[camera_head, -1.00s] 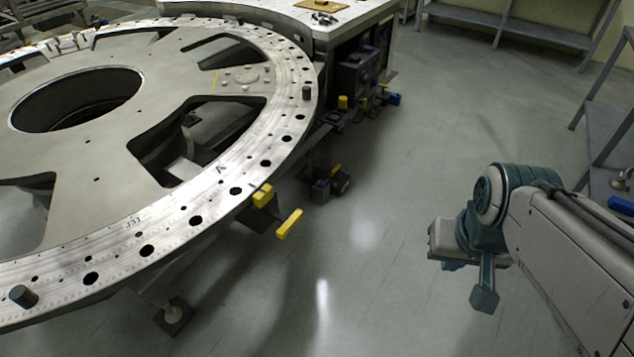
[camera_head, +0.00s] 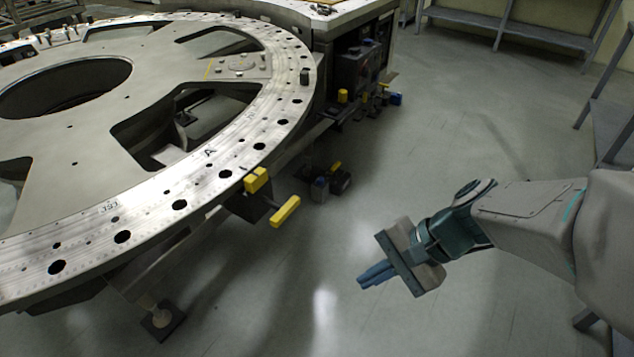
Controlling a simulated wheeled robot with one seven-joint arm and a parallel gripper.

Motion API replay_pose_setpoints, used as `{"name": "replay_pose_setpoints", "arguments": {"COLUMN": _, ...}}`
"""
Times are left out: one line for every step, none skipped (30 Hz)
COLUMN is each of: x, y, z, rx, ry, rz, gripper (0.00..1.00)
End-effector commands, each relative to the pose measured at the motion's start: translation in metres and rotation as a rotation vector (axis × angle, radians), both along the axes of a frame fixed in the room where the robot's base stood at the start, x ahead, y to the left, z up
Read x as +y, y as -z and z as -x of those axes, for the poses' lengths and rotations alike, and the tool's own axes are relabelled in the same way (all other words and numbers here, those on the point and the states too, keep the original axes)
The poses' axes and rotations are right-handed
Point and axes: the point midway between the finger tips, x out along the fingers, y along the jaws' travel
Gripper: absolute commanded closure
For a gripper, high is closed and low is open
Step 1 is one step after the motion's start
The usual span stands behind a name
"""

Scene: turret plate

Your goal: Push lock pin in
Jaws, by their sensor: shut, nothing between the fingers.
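The large round turret plate (camera_head: 86,137) fills the left side, with a ring of dark holes along its rim. At the rim's near right edge are a yellow block (camera_head: 256,180) and, just below and right of it, a yellow bar-shaped handle (camera_head: 285,211) sticking outward. I take these as the lock pin's parts, but cannot tell which one is the pin. The pin's shaft and its socket are hidden. My gripper (camera_head: 366,280) is shut and empty, its blue fingers pointing left. It is apart from the yellow handle, to its right and lower in the picture.
A machine cabinet (camera_head: 358,70) with yellow and blue fittings stands behind the plate. A dark floor unit (camera_head: 330,183) sits under the rim. Grey shelving (camera_head: 520,27) lines the back; the floor between is clear.

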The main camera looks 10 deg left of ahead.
Motion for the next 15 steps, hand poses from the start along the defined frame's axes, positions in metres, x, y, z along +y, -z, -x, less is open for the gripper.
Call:
{"name": "replay_pose_setpoints", "arguments": {"x": 0.013, "y": 0.029, "z": -0.005, "rx": 0.077, "ry": 0.069, "rz": -0.084, "gripper": 1.00}}
{"name": "replay_pose_setpoints", "arguments": {"x": 0.020, "y": 0.036, "z": -0.010, "rx": 0.118, "ry": 0.113, "rz": -0.134, "gripper": 1.00}}
{"name": "replay_pose_setpoints", "arguments": {"x": 0.029, "y": 0.043, "z": -0.016, "rx": 0.172, "ry": 0.170, "rz": -0.202, "gripper": 1.00}}
{"name": "replay_pose_setpoints", "arguments": {"x": 0.035, "y": 0.049, "z": -0.022, "rx": 0.212, "ry": 0.214, "rz": -0.253, "gripper": 1.00}}
{"name": "replay_pose_setpoints", "arguments": {"x": 0.040, "y": 0.055, "z": -0.028, "rx": 0.251, "ry": 0.259, "rz": -0.303, "gripper": 1.00}}
{"name": "replay_pose_setpoints", "arguments": {"x": 0.047, "y": 0.062, "z": -0.037, "rx": 0.302, "ry": 0.317, "rz": -0.372, "gripper": 1.00}}
{"name": "replay_pose_setpoints", "arguments": {"x": 0.050, "y": 0.068, "z": -0.045, "rx": 0.339, "ry": 0.363, "rz": -0.421, "gripper": 1.00}}
{"name": "replay_pose_setpoints", "arguments": {"x": 0.053, "y": 0.073, "z": -0.053, "rx": 0.375, "ry": 0.409, "rz": -0.472, "gripper": 1.00}}
{"name": "replay_pose_setpoints", "arguments": {"x": 0.056, "y": 0.080, "z": -0.064, "rx": 0.418, "ry": 0.467, "rz": -0.536, "gripper": 1.00}}
{"name": "replay_pose_setpoints", "arguments": {"x": 0.057, "y": 0.085, "z": -0.073, "rx": 0.448, "ry": 0.510, "rz": -0.581, "gripper": 1.00}}
{"name": "replay_pose_setpoints", "arguments": {"x": 0.058, "y": 0.090, "z": -0.081, "rx": 0.477, "ry": 0.551, "rz": -0.626, "gripper": 1.00}}
{"name": "replay_pose_setpoints", "arguments": {"x": 0.058, "y": 0.096, "z": -0.092, "rx": 0.509, "ry": 0.602, "rz": -0.680, "gripper": 1.00}}
{"name": "replay_pose_setpoints", "arguments": {"x": 0.057, "y": 0.100, "z": -0.099, "rx": 0.533, "ry": 0.637, "rz": -0.719, "gripper": 1.00}}
{"name": "replay_pose_setpoints", "arguments": {"x": 0.056, "y": 0.104, "z": -0.107, "rx": 0.552, "ry": 0.672, "rz": -0.754, "gripper": 1.00}}
{"name": "replay_pose_setpoints", "arguments": {"x": 0.054, "y": 0.109, "z": -0.115, "rx": 0.575, "ry": 0.711, "rz": -0.797, "gripper": 1.00}}
